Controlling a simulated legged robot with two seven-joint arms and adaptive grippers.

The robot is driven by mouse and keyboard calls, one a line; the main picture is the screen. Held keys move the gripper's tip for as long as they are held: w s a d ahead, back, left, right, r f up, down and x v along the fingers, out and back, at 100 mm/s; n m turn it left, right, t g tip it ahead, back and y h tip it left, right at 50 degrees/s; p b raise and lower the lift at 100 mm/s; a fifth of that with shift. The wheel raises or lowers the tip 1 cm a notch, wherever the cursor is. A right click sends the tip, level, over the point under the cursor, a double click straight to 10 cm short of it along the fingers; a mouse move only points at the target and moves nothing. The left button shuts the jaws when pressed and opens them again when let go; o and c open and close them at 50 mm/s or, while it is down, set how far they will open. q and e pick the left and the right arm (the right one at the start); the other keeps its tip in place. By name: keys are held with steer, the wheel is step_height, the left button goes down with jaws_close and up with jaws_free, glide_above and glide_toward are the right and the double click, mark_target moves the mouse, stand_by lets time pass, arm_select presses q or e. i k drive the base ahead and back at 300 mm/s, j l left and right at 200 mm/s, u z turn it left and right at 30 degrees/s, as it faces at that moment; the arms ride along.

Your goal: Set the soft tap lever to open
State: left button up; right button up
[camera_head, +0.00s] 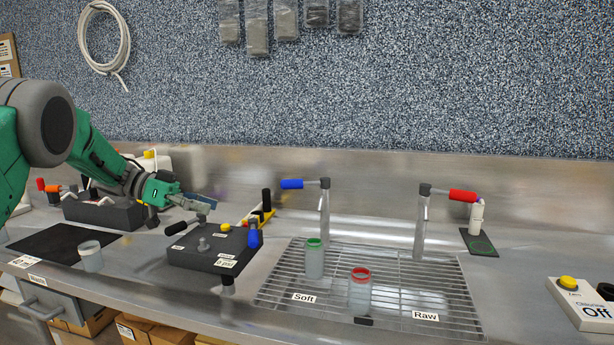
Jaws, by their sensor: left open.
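The soft tap (324,215) is a metal post at the back of the drain grid, behind the "Soft" label (304,298). Its blue lever (291,184) points left, roughly level. A clear cup with a green rim (314,262) stands near the foot of this tap. My left gripper (204,203) comes in from the left and is open. It is left of the blue lever, apart from it, above the back of a dark block. My right gripper is not in view.
The raw tap (421,225) has a red lever (463,196) pointing right. A red-rimmed cup (360,289) stands on the grid (410,285). A dark block with handles (203,252) lies below my left gripper. A switch box labelled "Off" (585,305) sits at right.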

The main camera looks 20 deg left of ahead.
mark_target(324, 182)
steer(key=i, duration=0.95)
